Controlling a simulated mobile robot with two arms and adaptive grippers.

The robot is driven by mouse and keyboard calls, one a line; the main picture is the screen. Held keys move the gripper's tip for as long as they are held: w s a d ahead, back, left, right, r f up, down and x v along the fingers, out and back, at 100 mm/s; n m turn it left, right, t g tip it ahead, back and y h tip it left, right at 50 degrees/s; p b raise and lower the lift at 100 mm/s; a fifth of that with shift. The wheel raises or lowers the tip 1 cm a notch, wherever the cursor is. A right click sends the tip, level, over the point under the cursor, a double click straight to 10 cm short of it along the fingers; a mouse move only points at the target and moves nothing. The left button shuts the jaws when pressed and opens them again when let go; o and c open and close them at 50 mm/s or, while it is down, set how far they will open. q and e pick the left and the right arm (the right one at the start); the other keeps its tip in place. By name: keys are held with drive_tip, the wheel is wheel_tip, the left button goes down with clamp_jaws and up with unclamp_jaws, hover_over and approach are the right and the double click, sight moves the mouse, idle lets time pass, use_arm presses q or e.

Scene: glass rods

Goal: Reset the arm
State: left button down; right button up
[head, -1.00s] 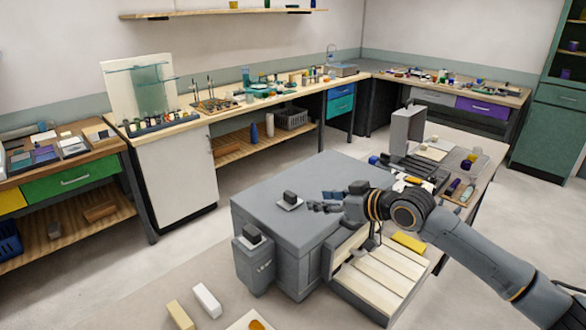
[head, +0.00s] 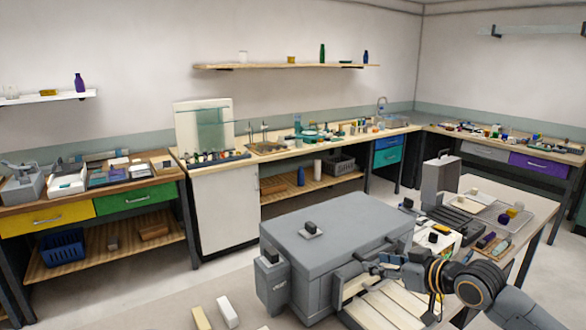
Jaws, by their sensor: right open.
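My right arm comes in from the lower right in the head view. My right gripper (head: 376,264) is open and empty, just right of the large grey box (head: 335,232), above the slatted cream tray (head: 385,305) at its side. A small black block on a pale plate (head: 311,229) rests on top of the grey box, apart from the gripper. My left gripper is not in view.
A side table (head: 525,195) with a grey case (head: 440,175) and a wire tray (head: 500,215) stands right of the box. Long workbenches (head: 285,150) line the walls. Two pale blocks (head: 228,312) lie at the front. Floor is open left of the box.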

drive_tip(key=s+a+f+g+h, duration=0.1)
drive_tip(key=s+a+f+g, duration=0.1)
drive_tip(key=s+a+f, duration=0.5)
drive_tip(key=s+a+f+g, duration=0.2)
drive_tip(key=s+a+f, duration=0.1)
drive_tip(key=s+f, duration=0.75)
drive_tip(key=s+d+f+m+g+h, duration=0.1)
drive_tip(key=s+d+f+m+h, duration=0.2)
drive_tip(key=s, duration=0.4)
drive_tip(key=s+d+f+g+h, duration=0.1)
drive_tip(key=s+d+f+g, duration=0.1)
drive_tip(key=s+d, duration=0.35)
drive_tip(key=s+d+f+m+g+h, duration=0.1)
drive_tip(key=s+d+f+m+h, duration=0.15)
drive_tip(key=s, duration=0.65)
wheel_tip(320, 180, down, 28)
drive_tip(key=s+g+b, duration=0.1)
drive_tip(key=s+b, duration=0.1)
use_arm(q)
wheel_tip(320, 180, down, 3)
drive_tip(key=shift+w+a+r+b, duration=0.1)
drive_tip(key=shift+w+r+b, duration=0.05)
drive_tip(key=shift+b, duration=0.15)
use_arm(e)
drive_tip(key=s+d+f+n+g, duration=0.1)
drive_tip(key=s+d+f, duration=0.1)
drive_tip(key=s+f, duration=1.4)
drive_tip(key=shift+d+f, duration=0.15)
drive_tip(key=shift+f, duration=0.05)
